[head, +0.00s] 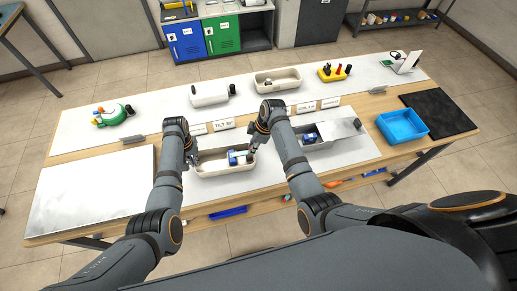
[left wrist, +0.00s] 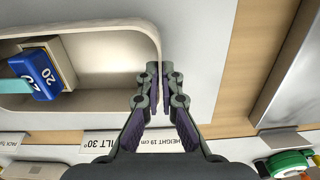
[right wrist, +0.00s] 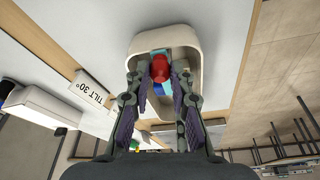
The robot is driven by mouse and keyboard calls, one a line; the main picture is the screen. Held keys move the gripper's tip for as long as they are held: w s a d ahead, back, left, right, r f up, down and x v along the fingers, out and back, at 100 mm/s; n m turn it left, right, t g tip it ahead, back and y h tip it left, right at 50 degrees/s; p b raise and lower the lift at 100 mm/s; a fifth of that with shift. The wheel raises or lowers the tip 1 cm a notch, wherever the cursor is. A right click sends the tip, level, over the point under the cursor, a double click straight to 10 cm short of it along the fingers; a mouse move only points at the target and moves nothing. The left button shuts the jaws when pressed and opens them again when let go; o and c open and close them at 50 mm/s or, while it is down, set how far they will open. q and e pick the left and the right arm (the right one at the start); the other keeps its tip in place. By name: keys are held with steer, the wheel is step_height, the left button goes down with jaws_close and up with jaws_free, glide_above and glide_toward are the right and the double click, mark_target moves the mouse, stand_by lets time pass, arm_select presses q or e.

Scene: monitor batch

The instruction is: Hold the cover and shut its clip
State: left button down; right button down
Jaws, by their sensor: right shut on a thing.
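The cover (head: 212,173) looks like a cream, open tray with rounded corners, lying on the white bench mat. My left gripper (left wrist: 160,78) straddles the cover's end wall, one finger inside and one outside, tips nearly together on it. In the head view it (head: 193,157) is at the cover's left end. A blue block marked 20 (left wrist: 40,75) sits against a beige block inside the cover, with a teal bar (left wrist: 14,92) by it. My right gripper (right wrist: 158,72) is over the cover, shut on a round red knob (right wrist: 160,68) above teal. The clip is not clearly distinguishable.
A second cream tray (head: 262,86) and a white case (head: 209,99) stand behind. A grey-lidded tray (head: 340,128) and a blue bin (head: 402,125) are to the right. TILT and HEIGHT signs stand close behind the cover. The left mat (head: 90,190) is clear.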

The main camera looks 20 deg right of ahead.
steer(key=c, duration=1.1)
jaws_free()
steer(key=shift+r, duration=0.1)
steer(key=v, duration=1.2)
